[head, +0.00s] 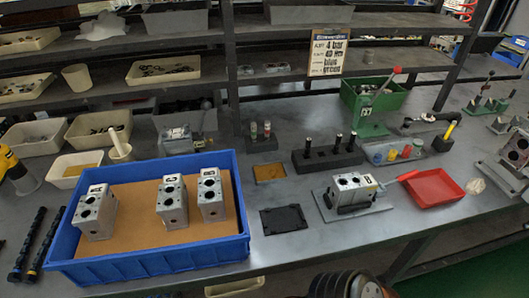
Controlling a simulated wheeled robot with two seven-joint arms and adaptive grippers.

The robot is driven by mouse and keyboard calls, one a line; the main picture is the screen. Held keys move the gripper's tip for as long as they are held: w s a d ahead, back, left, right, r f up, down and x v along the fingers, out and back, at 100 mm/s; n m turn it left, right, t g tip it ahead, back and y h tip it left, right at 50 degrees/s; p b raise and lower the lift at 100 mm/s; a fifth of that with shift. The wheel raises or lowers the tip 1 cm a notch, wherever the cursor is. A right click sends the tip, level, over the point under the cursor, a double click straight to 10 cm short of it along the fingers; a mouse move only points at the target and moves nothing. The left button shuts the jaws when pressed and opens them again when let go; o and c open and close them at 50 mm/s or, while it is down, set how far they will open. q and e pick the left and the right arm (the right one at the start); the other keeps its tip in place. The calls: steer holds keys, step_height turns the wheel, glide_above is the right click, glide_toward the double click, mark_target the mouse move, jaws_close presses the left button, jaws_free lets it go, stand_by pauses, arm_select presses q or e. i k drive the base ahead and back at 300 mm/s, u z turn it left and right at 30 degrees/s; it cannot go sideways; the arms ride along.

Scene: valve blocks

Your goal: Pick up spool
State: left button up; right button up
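No part is plainly marked as the spool. A black rack (325,163) stands at mid-table, with several slim dark upright pins (351,142) in it that look like spools. Two long dark ribbed rods (29,245) lie on the table at the far left and also have a spool-like shape. A grey valve block (352,190) sits on a plate fixture right of centre. Three more grey blocks (172,203) stand in the blue tray (150,269). Neither gripper shows in the head view.
A red tray (434,187), cups with coloured tops (392,153) and a green lever press (372,122) are on the right. A flat black pad (284,220) lies beside the blue tray. Shelves with bins rise behind. The table's front right is clear.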

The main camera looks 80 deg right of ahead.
mark_target(339, 137)
steer(key=u, duration=0.4)
steer(key=k, duration=1.15)
steer(key=z, duration=0.55)
